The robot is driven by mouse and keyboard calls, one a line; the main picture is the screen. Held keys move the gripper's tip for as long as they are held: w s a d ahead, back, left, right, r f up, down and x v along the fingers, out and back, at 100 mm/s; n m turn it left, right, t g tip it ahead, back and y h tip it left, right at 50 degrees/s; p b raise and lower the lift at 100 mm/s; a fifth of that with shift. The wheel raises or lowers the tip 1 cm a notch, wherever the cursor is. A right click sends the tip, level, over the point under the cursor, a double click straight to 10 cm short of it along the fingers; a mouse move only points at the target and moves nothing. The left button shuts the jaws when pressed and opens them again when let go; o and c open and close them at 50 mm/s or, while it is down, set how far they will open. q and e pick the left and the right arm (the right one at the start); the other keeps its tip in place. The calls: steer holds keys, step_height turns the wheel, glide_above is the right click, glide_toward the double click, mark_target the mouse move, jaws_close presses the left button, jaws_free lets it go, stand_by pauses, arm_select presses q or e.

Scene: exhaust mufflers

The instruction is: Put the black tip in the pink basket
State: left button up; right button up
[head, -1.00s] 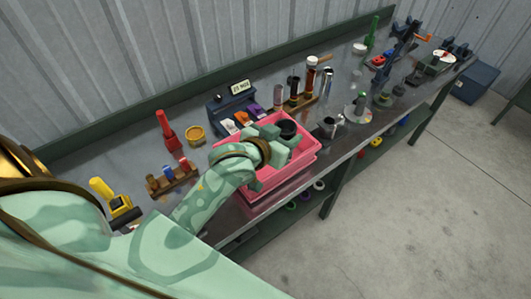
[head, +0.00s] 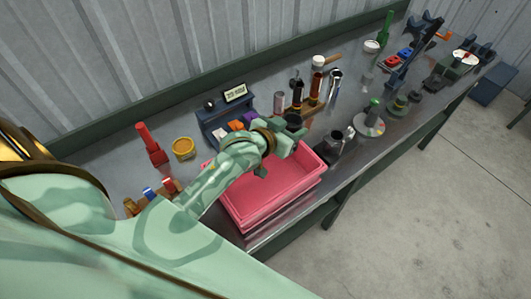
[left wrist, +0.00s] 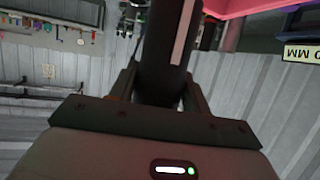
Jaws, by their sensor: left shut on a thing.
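The pink basket (head: 275,192) sits at the front edge of the workbench in the head view. A strip of it shows at the top of the left wrist view (left wrist: 245,7). My left gripper (head: 288,138) is at the basket's far rim in the head view, apparently above it. It is shut on the black tip (left wrist: 163,65), a dark cylinder between the fingers in the left wrist view. In the head view the black tip (head: 293,121) is partly hidden by the gripper. My right gripper is not in view.
A blue stand with a label (head: 234,94) is behind the basket. A wooden rack with upright tubes (head: 308,105) stands behind right. A metal canister (head: 335,140) is close to the basket's right side.

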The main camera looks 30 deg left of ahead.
arm_select(q)
steer(key=f+b, duration=0.1)
steer(key=f, duration=0.3)
steer(key=f+b, duration=0.2)
steer(key=f, duration=0.2)
steer(key=f+b, duration=0.2)
steer(key=f, duration=0.3)
steer(key=shift+w+a, duration=0.1)
steer(key=shift+w, duration=0.15)
steer(key=shift+r, duration=0.1)
steer(key=o, duration=1.1)
steer(key=shift+c, duration=0.2)
steer(key=shift+s+r, duration=0.15)
steer(key=shift+s, duration=0.2)
steer(key=p+v, duration=0.1)
steer(key=v, duration=0.5)
steer(key=shift+s+r+p, duration=0.2)
steer(key=shift+s+p, duration=0.1)
steer(key=shift+s, duration=0.05)
